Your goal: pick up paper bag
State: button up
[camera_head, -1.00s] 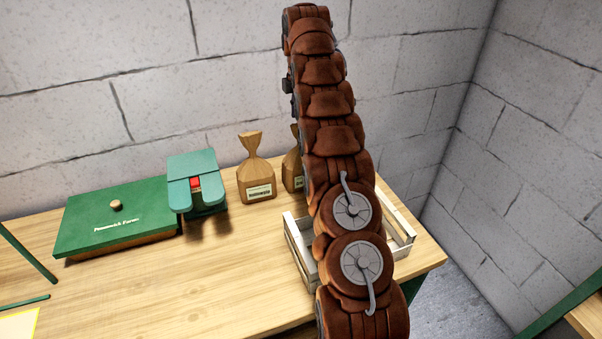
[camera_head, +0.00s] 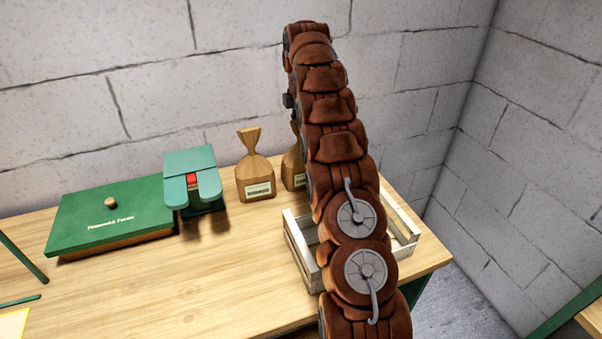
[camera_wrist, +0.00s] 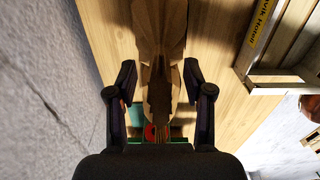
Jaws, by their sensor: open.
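Two brown paper bags with twisted tops and white labels stand upright on the table by the back wall. The left paper bag (camera_head: 256,182) is in plain view. The right paper bag (camera_head: 291,168) is partly hidden behind my arm. In the wrist view a paper bag (camera_wrist: 158,25) lies between the fingers of my gripper (camera_wrist: 159,78), which are open on either side of its narrow part. It seems to be the right one. I cannot tell whether either finger touches it. My gripper is hidden in the head view.
A wooden crate (camera_head: 297,262) stands right of the bags, partly behind my arm; it shows in the wrist view (camera_wrist: 245,60). A teal device (camera_head: 190,165) with a red part and a green-lidded box (camera_head: 85,218) stand left.

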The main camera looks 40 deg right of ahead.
jog(key=shift+f, duration=0.75)
grip_shut()
dwell(0.4)
